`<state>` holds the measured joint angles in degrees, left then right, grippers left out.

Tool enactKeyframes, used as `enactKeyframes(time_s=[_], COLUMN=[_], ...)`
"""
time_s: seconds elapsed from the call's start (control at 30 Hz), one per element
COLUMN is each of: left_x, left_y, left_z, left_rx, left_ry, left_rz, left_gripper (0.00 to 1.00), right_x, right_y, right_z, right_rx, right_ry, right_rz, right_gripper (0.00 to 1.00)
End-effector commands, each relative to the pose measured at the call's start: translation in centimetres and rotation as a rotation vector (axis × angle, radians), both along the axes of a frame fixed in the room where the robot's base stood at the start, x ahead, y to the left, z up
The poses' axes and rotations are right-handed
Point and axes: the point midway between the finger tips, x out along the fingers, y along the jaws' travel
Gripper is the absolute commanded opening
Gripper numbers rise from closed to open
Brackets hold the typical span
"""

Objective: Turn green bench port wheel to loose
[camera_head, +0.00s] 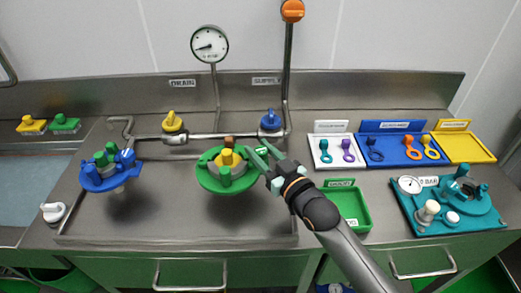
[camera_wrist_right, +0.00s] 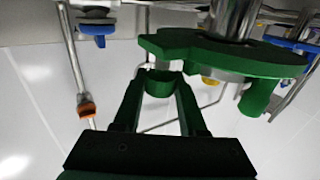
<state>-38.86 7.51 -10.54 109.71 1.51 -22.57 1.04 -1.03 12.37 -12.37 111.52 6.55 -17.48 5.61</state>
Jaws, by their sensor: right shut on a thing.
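The green bench port wheel (camera_head: 210,184) is a round green disc with a yellow part and upright green lugs on top, at the middle of the steel bench. In the right wrist view its green plate (camera_wrist_right: 225,54) fills the upper right, with a metal stem above it. My right gripper (camera_head: 259,149) is at the wheel's right side in the head view. In the right wrist view its fingers close around a short green lug (camera_wrist_right: 159,86) at the plate's edge. The lug's far side is hidden. My left gripper is not in view.
A blue port wheel (camera_head: 96,184) stands left on the bench. Pipes with a yellow valve handle (camera_head: 172,122) and a blue one (camera_head: 270,121) run behind. A green tray (camera_head: 363,209) is close to my right arm. Tool trays (camera_head: 390,153) and a teal rig (camera_head: 451,221) are right.

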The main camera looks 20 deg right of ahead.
Motion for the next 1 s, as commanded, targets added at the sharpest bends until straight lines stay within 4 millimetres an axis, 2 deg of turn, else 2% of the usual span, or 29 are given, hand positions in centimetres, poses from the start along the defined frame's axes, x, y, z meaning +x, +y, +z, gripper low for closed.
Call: enactKeyframes(time_s=[0.3, 0.6, 1.0], left_x=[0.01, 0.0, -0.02], left_y=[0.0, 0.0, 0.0], left_z=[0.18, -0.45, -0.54], left_rx=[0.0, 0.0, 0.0], left_ry=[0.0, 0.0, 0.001], left_rz=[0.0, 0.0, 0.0], left_gripper=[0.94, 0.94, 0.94], right_x=[0.08, 0.03, -0.03], right_y=[0.18, 0.33, 0.21], right_z=[0.16, 0.14, 0.15], right_rx=[-0.009, -0.005, 0.003], right_ry=[-0.009, -0.01, -0.003], right_rz=[0.118, 0.238, 0.265], right_gripper=[0.0, 0.0, 0.0])
